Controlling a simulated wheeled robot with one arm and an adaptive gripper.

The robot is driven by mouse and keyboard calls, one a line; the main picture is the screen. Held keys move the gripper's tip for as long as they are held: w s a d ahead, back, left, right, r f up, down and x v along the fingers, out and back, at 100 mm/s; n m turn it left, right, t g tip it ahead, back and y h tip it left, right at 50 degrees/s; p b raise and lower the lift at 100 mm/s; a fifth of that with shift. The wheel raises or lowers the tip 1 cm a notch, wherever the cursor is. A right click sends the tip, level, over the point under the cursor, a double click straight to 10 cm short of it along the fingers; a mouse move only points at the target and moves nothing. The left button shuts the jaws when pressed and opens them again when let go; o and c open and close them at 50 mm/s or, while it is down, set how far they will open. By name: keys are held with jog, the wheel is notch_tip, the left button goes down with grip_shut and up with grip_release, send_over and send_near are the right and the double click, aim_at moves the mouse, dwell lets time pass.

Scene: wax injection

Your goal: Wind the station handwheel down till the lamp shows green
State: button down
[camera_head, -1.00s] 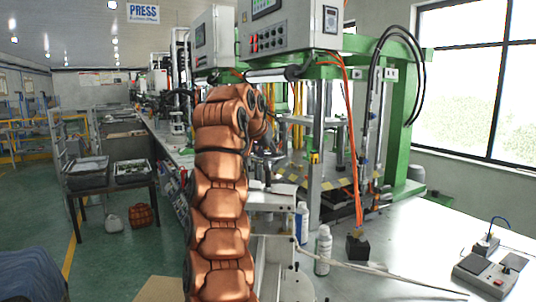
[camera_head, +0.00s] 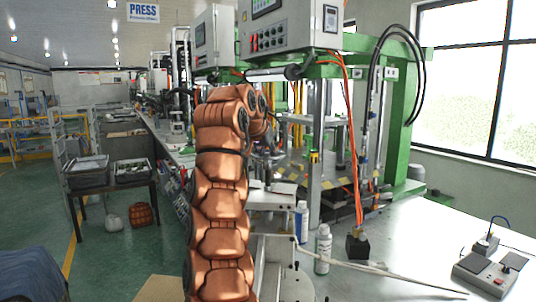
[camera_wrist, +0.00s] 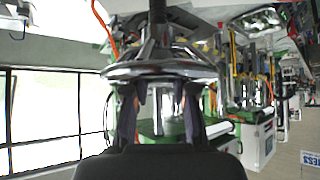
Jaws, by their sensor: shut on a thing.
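The chrome handwheel (camera_wrist: 150,69) fills the upper middle of the wrist view, its shiny rim seen nearly edge-on. My gripper (camera_wrist: 160,108) is at the handwheel, with one dark finger on each side of a chrome part below the rim. It is shut on the handwheel; the exact contact is hard to make out. In the head view my copper-coloured arm hides the gripper and the handwheel. I cannot pick out the lamp or its colour in either view.
The green-framed press station (camera_head: 405,130) stands behind the bench (camera_head: 400,235). A control box (camera_head: 287,30) hangs above it. White bottles (camera_head: 323,250), a black block (camera_head: 357,246) and a grey button box (camera_head: 484,273) stand on the bench. Orange hoses (camera_head: 352,150) hang nearby.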

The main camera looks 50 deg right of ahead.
jog(key=shift+n+t+b, duration=0.4)
jog(key=shift+n+b, duration=0.2)
jog(key=shift+b, duration=0.15)
jog(key=shift+y, duration=0.3)
jog(key=shift+s+n+t, duration=0.1)
jog(key=shift+n+t, duration=0.4)
jog(key=shift+n, duration=0.1)
jog(key=shift+b, duration=0.3)
jog(key=shift+r+n+t+y+p, duration=0.1)
jog(key=shift+n+t+y+p, duration=0.5)
jog(key=shift+n, duration=0.6)
jog(key=shift+n+t+y+p, duration=0.4)
jog(key=shift+n+y+p, duration=0.1)
jog(key=shift+n, duration=0.2)
jog(key=c, duration=1.2)
grip_release()
